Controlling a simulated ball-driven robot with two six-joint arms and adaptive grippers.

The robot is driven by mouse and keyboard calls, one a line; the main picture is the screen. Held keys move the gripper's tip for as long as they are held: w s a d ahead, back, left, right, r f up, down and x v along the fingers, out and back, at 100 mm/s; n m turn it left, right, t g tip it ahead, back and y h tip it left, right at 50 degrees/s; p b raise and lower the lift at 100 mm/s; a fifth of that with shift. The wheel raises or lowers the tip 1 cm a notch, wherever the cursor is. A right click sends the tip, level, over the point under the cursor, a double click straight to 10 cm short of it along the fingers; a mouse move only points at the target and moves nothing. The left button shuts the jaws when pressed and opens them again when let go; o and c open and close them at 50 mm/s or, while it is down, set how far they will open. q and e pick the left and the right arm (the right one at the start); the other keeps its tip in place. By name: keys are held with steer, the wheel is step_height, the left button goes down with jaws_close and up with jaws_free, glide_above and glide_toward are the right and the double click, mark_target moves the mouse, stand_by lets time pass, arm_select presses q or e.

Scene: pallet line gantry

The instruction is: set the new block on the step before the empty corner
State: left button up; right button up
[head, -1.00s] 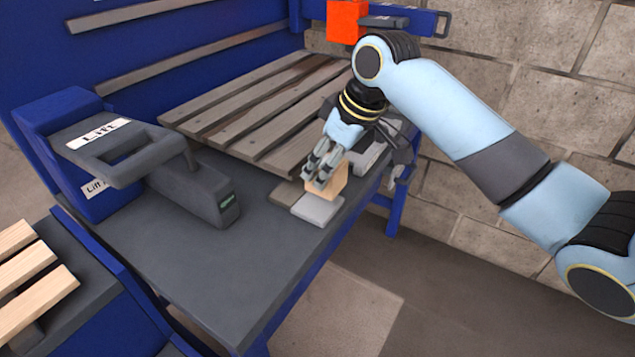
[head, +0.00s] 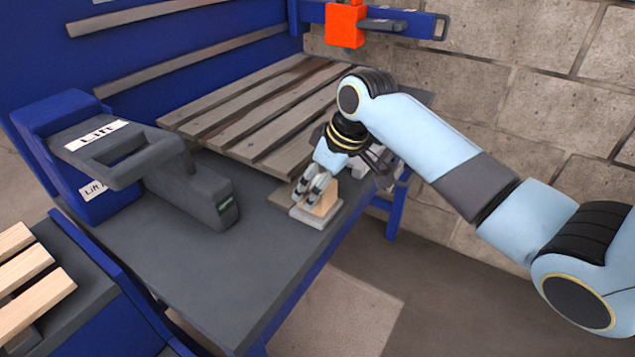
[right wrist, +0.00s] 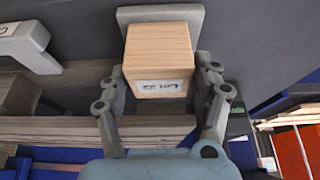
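The new block (head: 325,201) is a small light-wood cube at the near right edge of the table. In the right wrist view the block (right wrist: 160,50) shows a paper label on one side. It sits on or right at a light grey square step (head: 311,220), which also shows behind the block in the right wrist view (right wrist: 194,14). My right gripper (head: 312,189) is low over the step, its fingers on either side of the block and seemingly against it. The block's underside is hidden. My left gripper is in neither view.
A slatted wooden pallet (head: 262,117) lies behind the step, and a flat brown piece (head: 284,198) lies beside it. A grey lift handle (head: 125,150) stands at left. An orange box (head: 345,24) hangs on the blue rail. The front tabletop (head: 200,275) is clear.

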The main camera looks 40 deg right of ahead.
steer(key=shift+o, duration=0.7)
steer(key=shift+r, duration=0.3)
steer(key=p+v, duration=0.1)
steer(key=v, duration=1)
steer(key=shift+r, duration=0.35)
steer(key=shift+s, duration=0.15)
